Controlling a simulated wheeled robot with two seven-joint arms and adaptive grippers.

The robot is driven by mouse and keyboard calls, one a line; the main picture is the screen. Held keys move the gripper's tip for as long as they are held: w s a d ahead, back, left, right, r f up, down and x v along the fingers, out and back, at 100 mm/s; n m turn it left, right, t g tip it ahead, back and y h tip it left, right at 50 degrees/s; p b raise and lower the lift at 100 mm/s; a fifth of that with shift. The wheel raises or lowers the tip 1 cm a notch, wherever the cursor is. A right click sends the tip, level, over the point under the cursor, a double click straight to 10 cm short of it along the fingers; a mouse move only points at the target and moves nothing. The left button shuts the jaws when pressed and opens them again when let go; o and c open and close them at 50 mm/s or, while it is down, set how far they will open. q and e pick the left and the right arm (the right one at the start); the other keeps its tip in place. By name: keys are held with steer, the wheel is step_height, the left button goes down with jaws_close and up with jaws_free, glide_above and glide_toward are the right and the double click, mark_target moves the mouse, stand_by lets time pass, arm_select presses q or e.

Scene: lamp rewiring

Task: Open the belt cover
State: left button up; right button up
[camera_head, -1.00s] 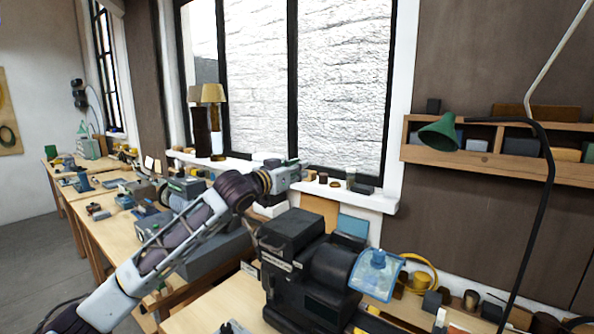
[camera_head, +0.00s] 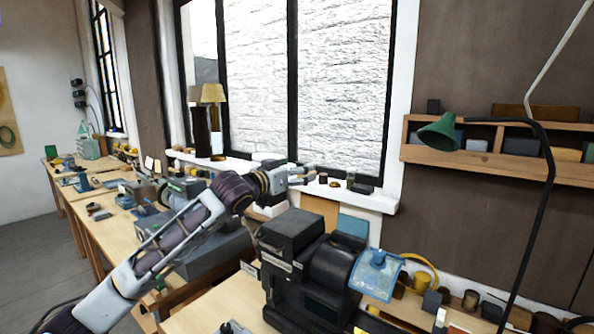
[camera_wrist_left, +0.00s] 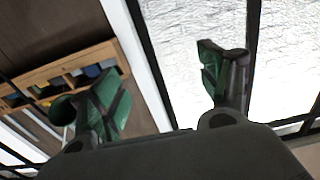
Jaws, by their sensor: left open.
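A black bench machine (camera_head: 329,267) stands on the near wooden bench, with a boxy dark housing (camera_head: 292,229) on its left top and a clear blue shield (camera_head: 377,275) on its right. I cannot tell for sure which part is the belt cover; no part stands visibly open. My left gripper (camera_head: 303,175) is in the air above and behind the machine, near the window sill, touching nothing. In the left wrist view its green-padded fingers (camera_wrist_left: 160,85) are spread apart and empty. The machine does not show in that view. My right gripper is not in view.
A green lamp (camera_head: 438,132) on a dark curved arm hangs at the right, in front of a wooden wall shelf (camera_head: 490,163). Small items line the window sill (camera_head: 352,196). Another cluttered bench (camera_head: 105,228) runs back at the left. A yellow hose (camera_head: 424,262) lies behind the shield.

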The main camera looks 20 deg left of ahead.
arm_select(q)
steer(key=v, duration=1.1)
stand_by(0.4)
steer(key=shift+s, duration=0.15)
